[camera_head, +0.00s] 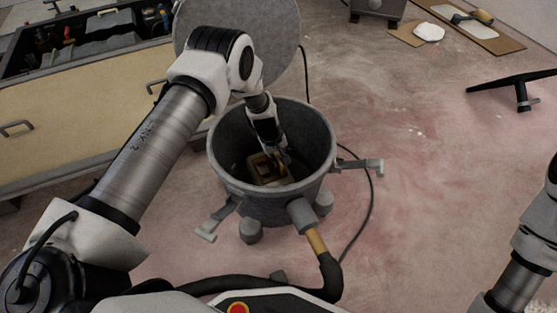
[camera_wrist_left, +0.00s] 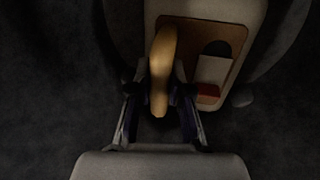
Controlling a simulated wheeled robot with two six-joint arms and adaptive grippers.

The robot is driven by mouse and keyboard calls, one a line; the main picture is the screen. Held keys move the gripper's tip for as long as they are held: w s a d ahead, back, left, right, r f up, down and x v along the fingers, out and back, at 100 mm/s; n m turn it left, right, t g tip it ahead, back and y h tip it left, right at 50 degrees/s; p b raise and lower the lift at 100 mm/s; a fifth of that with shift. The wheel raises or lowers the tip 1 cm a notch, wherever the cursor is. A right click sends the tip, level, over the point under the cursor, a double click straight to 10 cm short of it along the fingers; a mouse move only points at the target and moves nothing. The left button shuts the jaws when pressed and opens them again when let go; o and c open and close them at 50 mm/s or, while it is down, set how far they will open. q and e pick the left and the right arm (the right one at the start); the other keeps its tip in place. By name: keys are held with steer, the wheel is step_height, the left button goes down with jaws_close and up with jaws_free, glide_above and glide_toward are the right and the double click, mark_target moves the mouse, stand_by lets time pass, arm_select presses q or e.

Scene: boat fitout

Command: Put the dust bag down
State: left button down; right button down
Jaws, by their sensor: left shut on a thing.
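The dust bag (camera_head: 265,174) shows as a tan shape low inside the grey vacuum drum (camera_head: 224,168) in the head view. My left gripper (camera_head: 281,157) reaches down into the drum from above. In the left wrist view the bag's pale body has a brown collar plate (camera_wrist_left: 206,40) with a dark opening. My left gripper (camera_wrist_left: 160,98) is shut on a tan, elongated part (camera_wrist_left: 160,68) at the bag. I cannot tell whether the bag touches the drum floor. My right gripper is out of view.
The round grey lid (camera_head: 275,40) stands behind the drum. A hose (camera_head: 328,272) joins the drum's front, and a cable runs along the floor. A cabinet with an open tool drawer (camera_head: 95,35) is at left. A floor nozzle (camera_head: 515,88) lies at right, with clear floor between.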

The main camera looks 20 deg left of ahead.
mark_target(272, 168)
arm_select(q)
steer(key=shift+f, duration=0.15)
steer(key=c, duration=1.1)
jaws_free()
steer(key=r+p, duration=0.2)
steer(key=r, duration=0.2)
steer(key=s+a+r+p, duration=0.1)
steer(key=r+p, duration=0.1)
steer(key=r, duration=0.2)
steer(key=r+p, duration=0.2)
steer(key=r, duration=0.2)
steer(key=shift+s+a, duration=0.3)
steer(key=shift+s, duration=0.1)
